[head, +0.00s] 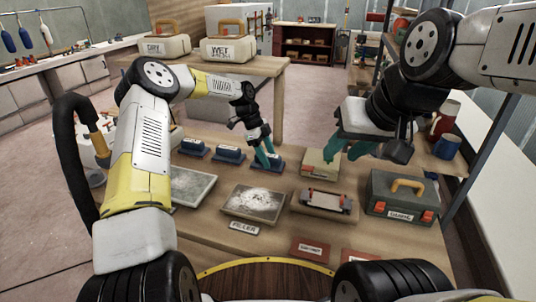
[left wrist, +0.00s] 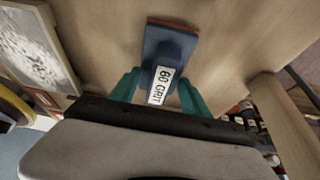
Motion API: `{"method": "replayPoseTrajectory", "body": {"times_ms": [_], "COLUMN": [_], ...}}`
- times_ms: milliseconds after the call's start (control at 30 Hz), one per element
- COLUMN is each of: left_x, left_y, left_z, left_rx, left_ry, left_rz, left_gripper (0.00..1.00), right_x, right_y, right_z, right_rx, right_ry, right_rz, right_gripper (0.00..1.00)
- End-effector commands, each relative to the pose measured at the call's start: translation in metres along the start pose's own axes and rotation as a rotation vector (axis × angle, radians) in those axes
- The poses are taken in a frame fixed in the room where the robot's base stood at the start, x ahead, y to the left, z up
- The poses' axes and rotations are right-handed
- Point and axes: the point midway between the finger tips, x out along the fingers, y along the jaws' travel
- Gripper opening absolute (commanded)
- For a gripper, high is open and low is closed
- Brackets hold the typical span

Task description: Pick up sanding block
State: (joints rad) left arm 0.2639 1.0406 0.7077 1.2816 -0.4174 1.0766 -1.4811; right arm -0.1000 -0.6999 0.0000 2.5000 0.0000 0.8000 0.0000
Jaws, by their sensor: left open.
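Three blue sanding blocks sit in a row on the wooden table: a left one (head: 193,147), a middle one (head: 229,154) and a right one (head: 277,162). My left gripper (head: 265,157) is at the right block, partly hiding it. In the left wrist view this block (left wrist: 172,45) is blue with a reddish base and a white "60 GRIT" label. The teal fingers of my left gripper (left wrist: 158,80) stand open on either side of its label end, with gaps visible. My right gripper (head: 347,151) appears open and empty, over a beige box.
The beige box (head: 319,165) stands right of the blocks. A green toolbox (head: 397,212) stands at the right edge. Another table (head: 270,67) with two cases is behind.

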Motion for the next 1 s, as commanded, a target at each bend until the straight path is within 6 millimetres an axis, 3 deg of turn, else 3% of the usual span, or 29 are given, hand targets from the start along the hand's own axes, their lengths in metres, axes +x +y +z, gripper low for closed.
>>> {"method": "replayPoseTrajectory", "body": {"times_ms": [133,400,800,1000], "left_x": [0.002,0.002,-0.002,-0.016], "left_y": [0.000,0.000,0.000,0.015], "left_z": [0.001,0.001,-0.001,-0.006], "left_rx": [0.000,0.000,0.000,0.000], "left_ry": [0.000,0.000,0.000,-0.001], "left_rz": [0.000,0.000,0.000,-0.002], "left_gripper": [0.51,0.00,0.00,0.00], "right_x": [0.000,0.000,0.000,0.000], "right_y": [0.000,0.000,0.000,0.000], "right_z": [0.000,0.000,0.000,0.000], "right_rx": [0.000,0.000,0.000,0.000], "right_ry": [0.000,0.000,0.000,0.000], "right_rz": [0.000,0.000,0.000,0.000], "right_gripper": [0.36,0.36,0.36,0.36]}}
